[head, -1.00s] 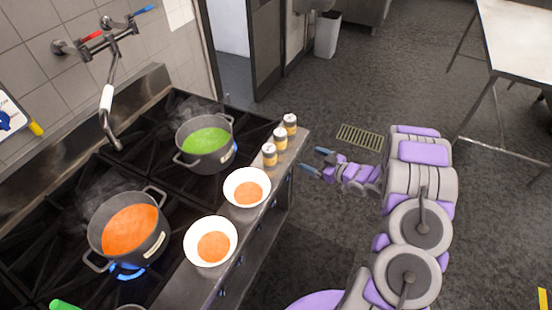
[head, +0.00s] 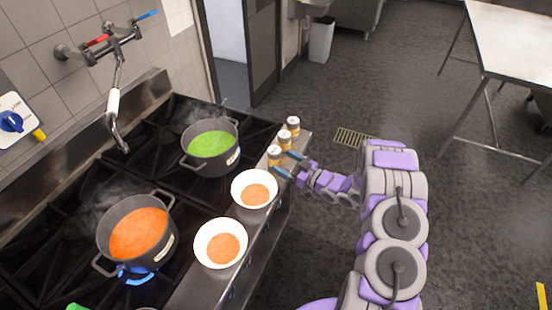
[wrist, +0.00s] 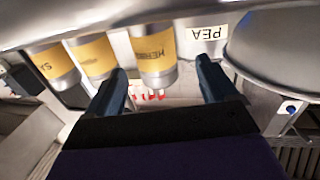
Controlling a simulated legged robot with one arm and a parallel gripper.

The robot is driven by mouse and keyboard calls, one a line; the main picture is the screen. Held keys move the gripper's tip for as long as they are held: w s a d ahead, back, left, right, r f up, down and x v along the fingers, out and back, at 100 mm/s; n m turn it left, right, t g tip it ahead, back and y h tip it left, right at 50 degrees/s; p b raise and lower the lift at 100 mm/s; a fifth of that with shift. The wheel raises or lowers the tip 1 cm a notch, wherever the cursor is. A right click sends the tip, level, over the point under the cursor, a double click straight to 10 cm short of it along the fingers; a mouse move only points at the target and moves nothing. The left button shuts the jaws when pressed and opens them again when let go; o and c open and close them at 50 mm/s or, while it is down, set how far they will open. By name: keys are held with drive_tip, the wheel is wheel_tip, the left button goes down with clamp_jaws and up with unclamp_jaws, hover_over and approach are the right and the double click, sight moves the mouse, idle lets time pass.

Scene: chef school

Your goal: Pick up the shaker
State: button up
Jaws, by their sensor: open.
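Three small shakers with yellow-brown bands stand in a row on the stove's front ledge: the nearest (head: 275,156), the middle (head: 284,140) and the farthest (head: 293,125). My gripper (head: 286,164) is open and empty, with its blue fingers beside the nearest shaker. In the wrist view, a shaker with a partly readable label starting "HER" (wrist: 154,50) appears between the spread fingers (wrist: 161,68), ahead of them. Another shaker (wrist: 95,57) and one labelled "SA" (wrist: 53,66) stand to its left. I cannot tell whether a finger touches any shaker.
A pot of green soup (head: 211,168) stands behind the shakers; its "PEA" label (wrist: 206,34) shows in the wrist view. Two white bowls (head: 221,262) (head: 254,205) sit along the ledge. A pot of orange soup (head: 104,240) steams over a blue flame. Open floor lies right.

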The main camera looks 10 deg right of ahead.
sight(277, 161)
drive_tip(key=a, duration=0.1)
drive_tip(key=w+a, duration=0.1)
drive_tip(key=shift+w+a, duration=0.3)
drive_tip(key=shift+a, duration=0.1)
drive_tip(key=shift+w+d, duration=0.3)
drive_tip(key=shift+d, duration=0.1)
drive_tip(key=shift+w+f+b, duration=0.2)
drive_tip(key=shift+w+b, duration=0.1)
drive_tip(key=shift+w, duration=0.95)
drive_tip(key=a, duration=0.1)
drive_tip(key=w+a, duration=0.1)
drive_tip(key=a, duration=0.1)
drive_tip(key=shift+a+r, duration=0.1)
drive_tip(key=shift+a, duration=0.1)
drive_tip(key=shift+d, duration=0.55)
drive_tip(key=c, duration=0.3)
drive_tip(key=shift+a, duration=0.25)
drive_tip(key=c, duration=0.5)
drive_tip(key=shift+d, duration=0.15)
drive_tip(key=c, duration=0.4)
drive_tip(key=shift+o, duration=0.2)
